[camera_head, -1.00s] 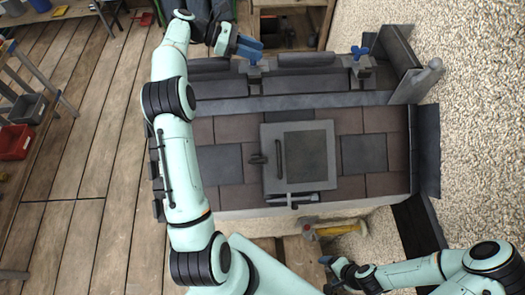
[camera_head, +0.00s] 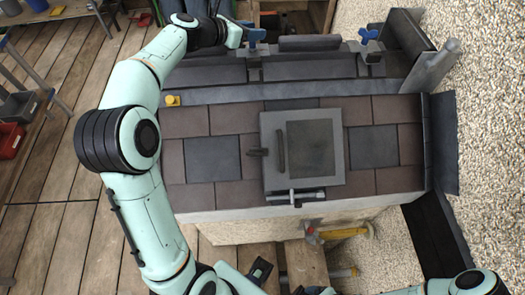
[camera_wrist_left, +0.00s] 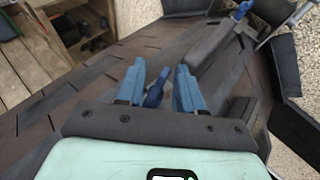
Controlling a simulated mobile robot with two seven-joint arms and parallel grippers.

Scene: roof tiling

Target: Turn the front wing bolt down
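A blue wing bolt (camera_wrist_left: 155,93) shows between and beyond the fingers, with gaps on both sides. In the head view the fingers and this bolt blend together. A second blue wing bolt (camera_head: 368,36) stands on a clamp at the right end of the ridge; it also shows in the left wrist view (camera_wrist_left: 242,10). My right gripper is mostly cut off at the bottom edge of the head view.
The tiled roof has a grey hatch (camera_head: 335,178) in its middle. A small yellow piece (camera_head: 173,100) sits at the roof's upper left. Grey upright plates (camera_head: 428,70) stand at the right end.

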